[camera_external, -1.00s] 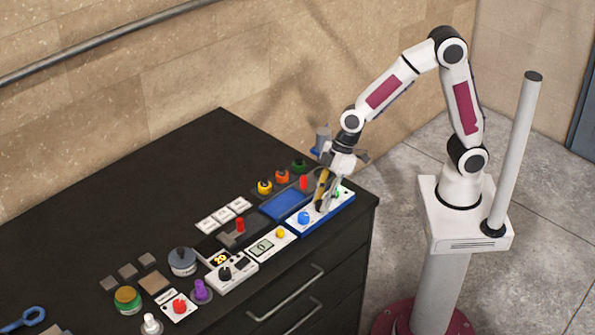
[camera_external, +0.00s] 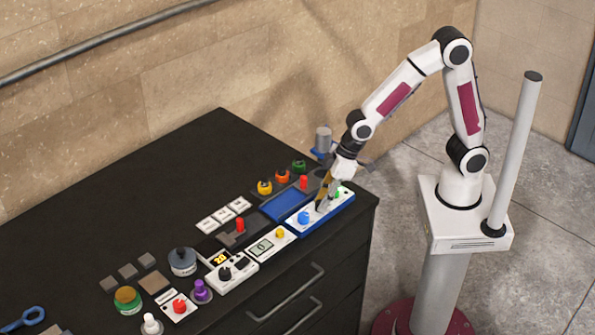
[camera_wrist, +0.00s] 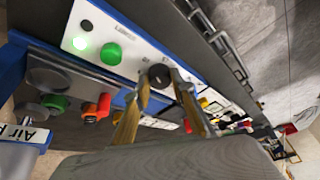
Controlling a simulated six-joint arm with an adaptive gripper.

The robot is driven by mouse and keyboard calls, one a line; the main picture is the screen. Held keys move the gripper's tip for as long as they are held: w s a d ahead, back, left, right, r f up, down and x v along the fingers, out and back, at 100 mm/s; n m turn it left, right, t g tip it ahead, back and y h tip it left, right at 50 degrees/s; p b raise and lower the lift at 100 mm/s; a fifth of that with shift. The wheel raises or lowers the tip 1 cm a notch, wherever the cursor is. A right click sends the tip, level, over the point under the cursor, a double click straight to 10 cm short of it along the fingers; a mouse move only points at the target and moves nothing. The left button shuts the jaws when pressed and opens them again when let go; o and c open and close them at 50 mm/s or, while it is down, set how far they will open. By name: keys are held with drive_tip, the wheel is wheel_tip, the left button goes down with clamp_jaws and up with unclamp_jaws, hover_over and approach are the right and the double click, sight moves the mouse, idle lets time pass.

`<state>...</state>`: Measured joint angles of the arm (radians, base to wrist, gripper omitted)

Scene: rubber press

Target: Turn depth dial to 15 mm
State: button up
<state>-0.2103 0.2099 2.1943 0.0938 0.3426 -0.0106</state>
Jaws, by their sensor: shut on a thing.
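A white control panel with a blue frame (camera_external: 338,206) lies at the right end of the bench. It also shows in the wrist view (camera_wrist: 127,43). A black dial (camera_wrist: 159,75) sits on this panel; no label or scale on it is readable, so I cannot tell its setting. My gripper (camera_external: 321,207) reaches down to the panel, between the blue knob (camera_external: 303,217) and the green button (camera_external: 337,194). In the wrist view my gripper's fingers (camera_wrist: 160,84) are shut on the black dial, one finger on each side. The fingers partly hide the dial in the external view.
A white unit with a yellow button and small display (camera_external: 270,246) stands left of the panel. A blue tray (camera_external: 287,205), a red knob (camera_external: 304,182) and several coloured knobs lie behind it. The bench's back left is clear.

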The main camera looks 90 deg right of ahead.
drive_tip(key=shift+a+m+h, duration=0.1)
drive_tip(key=shift+m+h, duration=0.4)
drive_tip(key=shift+m, duration=0.7)
drive_tip(key=shift+a+m+h, duration=0.1)
drive_tip(key=shift+m+h, duration=0.4)
drive_tip(key=shift+m, duration=0.7)
drive_tip(key=shift+m+h, duration=0.3)
drive_tip(key=shift+m, duration=0.6)
drive_tip(key=shift+a+m+h, duration=0.1)
drive_tip(key=shift+m+h, duration=0.4)
drive_tip(key=shift+m, duration=0.7)
drive_tip(key=shift+m+g, duration=0.3)
drive_tip(key=shift+m, duration=0.2)
drive_tip(key=o, duration=1.1)
drive_tip(key=v, duration=1.2)
